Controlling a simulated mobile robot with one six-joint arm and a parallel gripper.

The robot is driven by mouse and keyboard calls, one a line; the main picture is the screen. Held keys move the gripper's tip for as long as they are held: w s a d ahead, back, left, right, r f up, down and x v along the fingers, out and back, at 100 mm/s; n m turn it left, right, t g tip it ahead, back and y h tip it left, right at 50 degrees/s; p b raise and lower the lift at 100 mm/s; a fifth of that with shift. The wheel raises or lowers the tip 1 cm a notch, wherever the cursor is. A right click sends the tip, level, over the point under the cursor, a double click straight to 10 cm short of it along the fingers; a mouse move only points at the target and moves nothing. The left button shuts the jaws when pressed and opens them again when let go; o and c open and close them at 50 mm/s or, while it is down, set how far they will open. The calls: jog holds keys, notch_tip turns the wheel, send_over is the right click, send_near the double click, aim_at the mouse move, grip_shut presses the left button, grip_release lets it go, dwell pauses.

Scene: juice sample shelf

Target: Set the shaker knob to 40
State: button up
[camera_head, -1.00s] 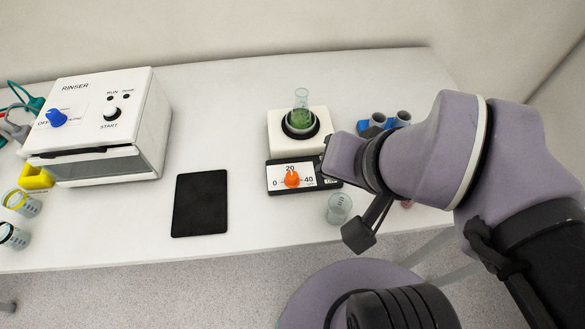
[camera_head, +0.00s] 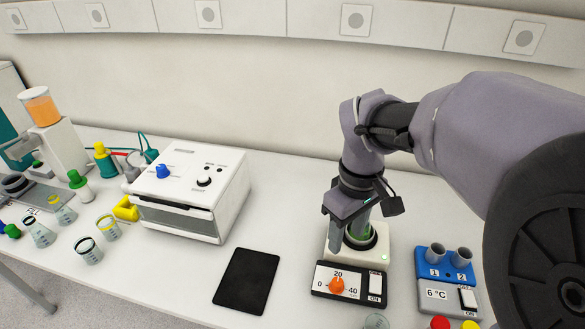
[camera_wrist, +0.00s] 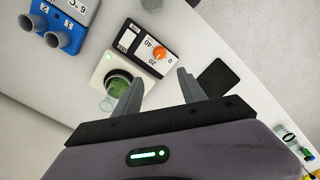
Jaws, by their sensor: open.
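The shaker (camera_head: 344,246) is a white block with a black ring on top that holds a tube with green liquid. In front is its black-edged panel (camera_head: 322,281) with an orange knob (camera_head: 337,285) and the marks 0, 20 and 40. The knob's exact setting is too small to tell. An ON switch (camera_head: 376,279) sits right of the dial, and a green light is lit. My gripper (camera_head: 350,228) hangs fingers down over the shaker, partly hiding the tube. In the wrist view its fingers (camera_wrist: 158,88) are open and empty, with the orange knob (camera_wrist: 159,51) beyond them, apart.
A blue and grey block (camera_head: 447,280) showing 6 °C, with two cups, stands close right of the shaker. A black pad (camera_head: 246,281) lies to the left, and the white rinser (camera_head: 195,190) beyond. A clear cup (camera_head: 377,321) stands just in front of the panel.

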aim_at(338, 281)
notch_tip(338, 281, down, 18)
jog(key=b, duration=0.8)
jog(key=shift+d+r, duration=0.1)
jog(key=shift+r, duration=0.1)
grip_shut()
